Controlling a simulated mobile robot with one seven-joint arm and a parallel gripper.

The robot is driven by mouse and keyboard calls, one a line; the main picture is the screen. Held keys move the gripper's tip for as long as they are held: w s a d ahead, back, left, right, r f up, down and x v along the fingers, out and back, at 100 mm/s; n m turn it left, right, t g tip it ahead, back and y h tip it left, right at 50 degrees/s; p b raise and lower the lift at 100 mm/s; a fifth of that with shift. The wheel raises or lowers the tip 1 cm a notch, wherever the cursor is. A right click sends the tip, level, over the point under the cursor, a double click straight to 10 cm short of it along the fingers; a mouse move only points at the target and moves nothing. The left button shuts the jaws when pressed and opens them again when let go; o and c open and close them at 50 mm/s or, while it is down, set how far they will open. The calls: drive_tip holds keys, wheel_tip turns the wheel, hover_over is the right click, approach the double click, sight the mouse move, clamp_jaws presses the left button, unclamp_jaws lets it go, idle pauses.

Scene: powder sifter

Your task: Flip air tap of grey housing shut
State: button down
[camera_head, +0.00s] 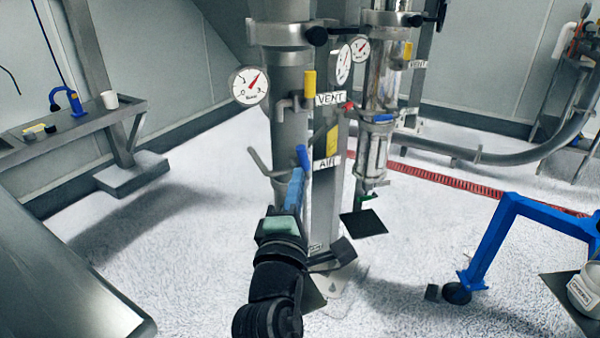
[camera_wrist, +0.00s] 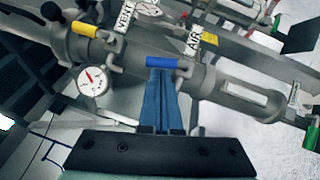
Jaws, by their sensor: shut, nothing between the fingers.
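The grey housing (camera_head: 290,122) is a tall upright column in the middle of the head view; in the wrist view the housing (camera_wrist: 235,92) runs across the picture. Its air tap has a blue handle (camera_head: 302,156) next to the AIR label (camera_head: 326,163). In the wrist view the blue handle (camera_wrist: 161,62) lies roughly along the housing. My gripper (camera_head: 298,172) has blue fingers, shut and empty, just below the handle in the head view. In the wrist view the fingertips (camera_wrist: 162,70) are right at the handle; I cannot tell whether they touch it.
A yellow handle (camera_head: 309,81) by the VENT label (camera_head: 330,99) and a gauge (camera_head: 250,86) sit higher on the housing. A shiny column (camera_head: 382,85) stands close to the right. A blue frame (camera_head: 492,238) stands front right. A bench (camera_head: 60,125) is at left; floor between is clear.

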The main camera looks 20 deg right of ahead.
sight(306, 161)
drive_tip(key=shift+x, duration=1.5)
drive_tip(key=shift+w+d+r+m+p, duration=0.1)
drive_tip(key=shift+d+r+m+p, duration=0.15)
drive_tip(key=shift+p, duration=0.4)
drive_tip(key=shift+w+d+r+m+p, duration=0.15)
drive_tip(key=shift+r+p, duration=0.25)
drive_tip(key=shift+p, duration=0.2)
drive_tip(key=shift+r+m+g+p, duration=0.15)
drive_tip(key=shift+m+g+p, duration=0.2)
drive_tip(key=shift+p, duration=0.4)
drive_tip(key=shift+d+r+m+g+p, duration=0.1)
drive_tip(key=shift+m+g+p, duration=0.25)
drive_tip(key=shift+p, duration=0.7)
drive_tip(key=shift+d+m+y+p, duration=0.15)
drive_tip(key=shift+m+y+p, duration=0.15)
drive_tip(key=shift+p, duration=0.2)
drive_tip(key=shift+d, duration=0.1)
